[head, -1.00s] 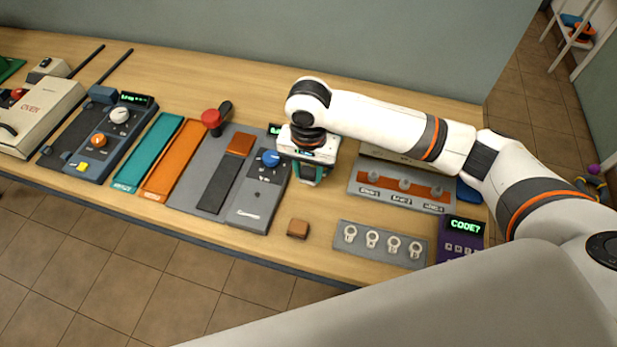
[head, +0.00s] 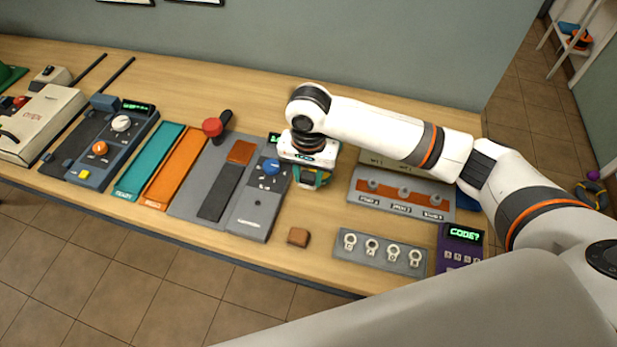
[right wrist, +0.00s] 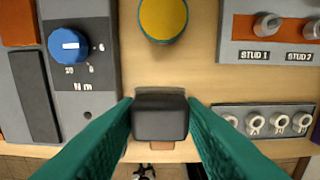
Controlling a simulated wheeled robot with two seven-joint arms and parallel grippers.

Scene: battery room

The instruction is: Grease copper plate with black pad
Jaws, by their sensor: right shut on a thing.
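My right gripper (right wrist: 160,115) has teal fingers shut on a black pad (right wrist: 160,122), whose dark face fills the space between the fingertips. In the head view this gripper (head: 313,182) hangs over the table, right of the blue-knob panel. A yellow round tin (right wrist: 163,16) with a dark teal rim lies just beyond the pad in the wrist view. A copper-coloured square plate (head: 241,152) sits at the top of a dark strip on the grey panel. A copper-coloured strip (head: 385,190) also lies behind the studs. My left gripper is not in view.
A red-knobbed lever (head: 213,126) stands behind the grey panel. A brown block (head: 298,237) lies near the front edge. The stud panel (head: 400,207), a tray of rings (head: 380,252) and a purple keypad (head: 460,244) fill the right side. Teal (head: 149,160) and orange (head: 173,168) trays lie left.

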